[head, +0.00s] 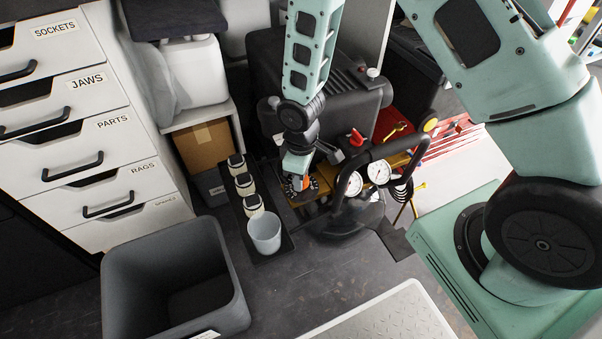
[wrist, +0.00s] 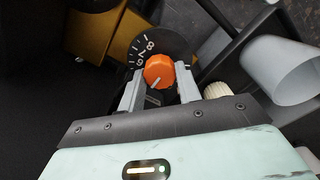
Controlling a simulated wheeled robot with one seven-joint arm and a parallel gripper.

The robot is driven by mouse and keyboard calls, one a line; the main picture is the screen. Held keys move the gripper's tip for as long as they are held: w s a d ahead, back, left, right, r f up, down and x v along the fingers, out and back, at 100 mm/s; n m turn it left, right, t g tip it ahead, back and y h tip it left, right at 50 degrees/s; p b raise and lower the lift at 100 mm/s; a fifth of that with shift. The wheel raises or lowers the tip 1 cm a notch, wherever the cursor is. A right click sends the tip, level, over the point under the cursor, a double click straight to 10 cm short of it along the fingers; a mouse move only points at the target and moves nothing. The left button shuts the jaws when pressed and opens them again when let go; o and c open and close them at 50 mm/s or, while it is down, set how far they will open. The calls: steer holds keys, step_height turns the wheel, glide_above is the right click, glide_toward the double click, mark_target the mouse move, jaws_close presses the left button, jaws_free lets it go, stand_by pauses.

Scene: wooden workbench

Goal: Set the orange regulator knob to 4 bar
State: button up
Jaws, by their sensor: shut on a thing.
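The orange regulator knob (wrist: 159,72) sits in the middle of a black dial plate (wrist: 178,45) with white numerals, seen in the wrist view. My gripper (wrist: 160,85) is shut on the knob, one grey finger on each side. In the head view my gripper (head: 296,178) reaches down to the regulator, and its wrist mostly covers the knob.
Two white-faced gauges, a left one (head: 351,184) and a right one (head: 379,172), stand right of my gripper beside a black hose or handle. A whitish cup (head: 264,232) and a rack of several jars (head: 245,184) stand left. A grey bin (head: 172,285) is at the front left.

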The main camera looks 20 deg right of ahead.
stand_by(0.3)
steer(key=o, duration=1)
steer(key=shift+c, duration=0.2)
steer(key=shift+r, duration=0.1)
step_height(320, 180, up, 17)
steer(key=p, duration=0.5)
steer(key=shift+r, duration=0.15)
steer(key=s+a+r+m, duration=0.1)
steer(key=s+a+r, duration=0.2)
steer(key=s+r, duration=0.5)
steer(key=s+a+r+m, duration=0.1)
steer(key=s+a+r, duration=0.3)
steer(key=s, duration=0.7)
step_height(320, 180, up, 20)
steer(key=s+p, duration=0.1)
steer(key=p, duration=1.8)
steer(key=shift+d+y, duration=0.3)
steer(key=shift+d, duration=0.05)
